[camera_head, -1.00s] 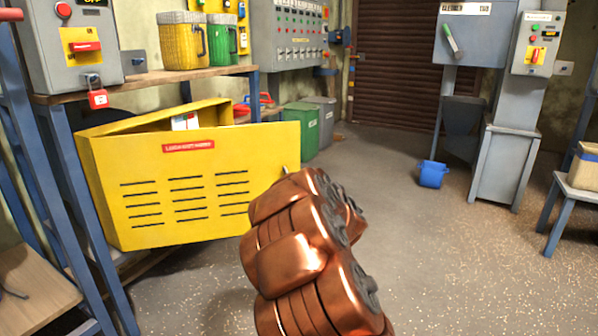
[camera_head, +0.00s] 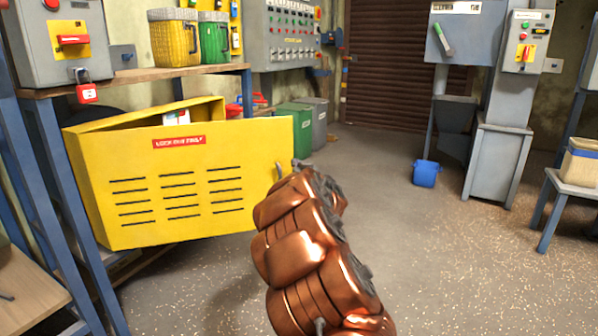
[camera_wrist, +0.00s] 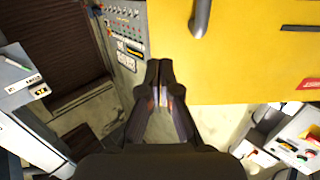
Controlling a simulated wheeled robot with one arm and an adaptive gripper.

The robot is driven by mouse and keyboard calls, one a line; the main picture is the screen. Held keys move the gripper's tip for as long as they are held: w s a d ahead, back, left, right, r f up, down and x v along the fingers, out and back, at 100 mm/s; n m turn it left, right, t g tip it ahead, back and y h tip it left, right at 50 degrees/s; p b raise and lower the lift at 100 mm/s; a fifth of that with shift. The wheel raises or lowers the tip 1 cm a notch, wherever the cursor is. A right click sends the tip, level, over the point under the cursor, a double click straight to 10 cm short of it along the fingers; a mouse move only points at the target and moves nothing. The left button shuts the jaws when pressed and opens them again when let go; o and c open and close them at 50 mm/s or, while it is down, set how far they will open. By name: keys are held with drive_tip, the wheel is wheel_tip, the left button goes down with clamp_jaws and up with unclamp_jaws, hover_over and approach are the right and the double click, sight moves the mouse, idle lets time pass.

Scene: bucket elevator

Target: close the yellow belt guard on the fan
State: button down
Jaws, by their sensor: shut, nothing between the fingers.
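The yellow belt guard (camera_head: 225,155) is at the left in the head view, a slotted panel with a red label. Its front panel stands swung out from the yellow housing behind it, with a gap along the top. A grey handle (camera_head: 279,172) is near the panel's right edge; it also shows in the wrist view (camera_wrist: 200,18). My gripper (camera_wrist: 160,68) is shut and empty, beside the panel's edge and apart from the handle in the picture. In the head view my copper-coloured arm hides most of the gripper. The fan itself cannot be made out.
A blue-legged bench (camera_head: 140,76) holds yellow and green containers above the guard. A green bin (camera_head: 294,130) and a grey bin stand behind it. A blue bucket (camera_head: 426,173) is on the floor to the right. The middle floor is clear.

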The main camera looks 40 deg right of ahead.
sight(289, 155)
drive_tip(key=shift+b+x, duration=0.55)
drive_tip(key=shift+x, duration=0.9)
drive_tip(key=shift+b+x, duration=0.5)
drive_tip(key=shift+x, duration=0.6)
drive_tip(key=shift+w+d+r, duration=0.15)
drive_tip(key=shift+w+d, duration=0.05)
drive_tip(key=shift+w, duration=0.15)
drive_tip(key=shift+w, duration=0.15)
